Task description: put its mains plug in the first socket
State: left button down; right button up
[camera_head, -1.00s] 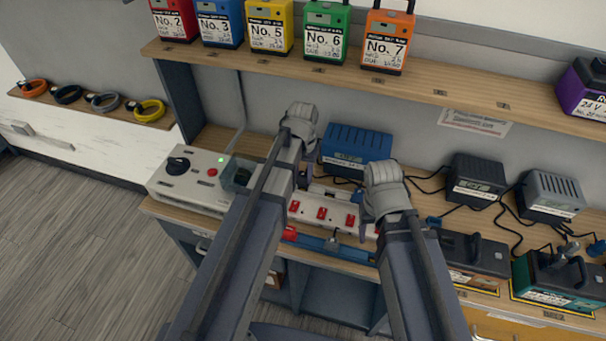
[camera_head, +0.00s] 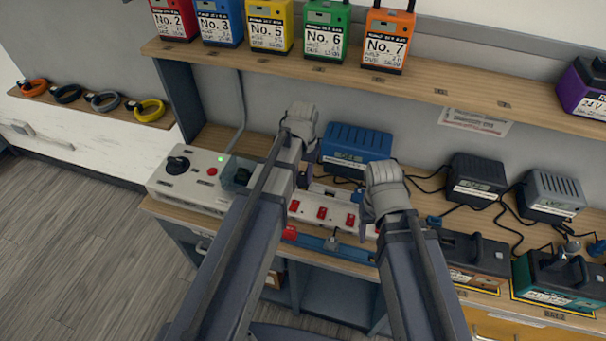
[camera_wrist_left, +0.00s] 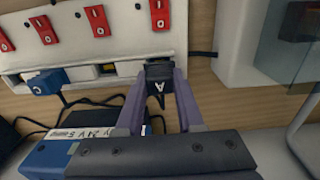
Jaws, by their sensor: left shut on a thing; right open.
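The white socket strip (camera_head: 340,222) with red switches stands on the bench, partly hidden behind my arms. In the left wrist view the strip (camera_wrist_left: 130,45) shows several red switches and a row of sockets. The plug is at the strip's end socket, at the right in this view. I cannot tell whether its pins are in. In the head view my left gripper (camera_head: 306,180) is over the strip's left end and hides the plug. My right gripper (camera_head: 372,220) is open near the strip's right end.
A blue charger (camera_head: 355,150) stands behind the strip. A blue plug (camera_wrist_left: 45,82) sits at another socket. A grey box with a knob (camera_head: 190,180) is to the left. Black and grey chargers with loose cables are to the right. A shelf of coloured batteries is above.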

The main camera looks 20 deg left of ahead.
pick_arm(q)
jog(key=shift+f+b, duration=0.8)
jog(key=shift+f, duration=0.1)
pick_arm(e)
jog(key=shift+f, duration=0.85)
pick_arm(q)
jog(key=shift+c, duration=2.3)
grip_release()
jog(key=shift+r, duration=0.1)
pick_arm(e)
jog(key=shift+r, duration=0.1)
pick_arm(q)
notch_tip(320, 180, up, 8)
jog(key=p, duration=0.8)
pick_arm(e)
notch_tip(320, 180, up, 8)
jog(key=shift+f, duration=0.2)
pick_arm(q)
jog(key=s+d+m+y, duration=0.1)
jog(key=s+d+m, duration=0.2)
jog(key=s+d, duration=0.7)
jog(key=s, duration=0.4)
jog(key=shift+s+d, duration=0.2)
jog(key=shift+d, duration=0.05)
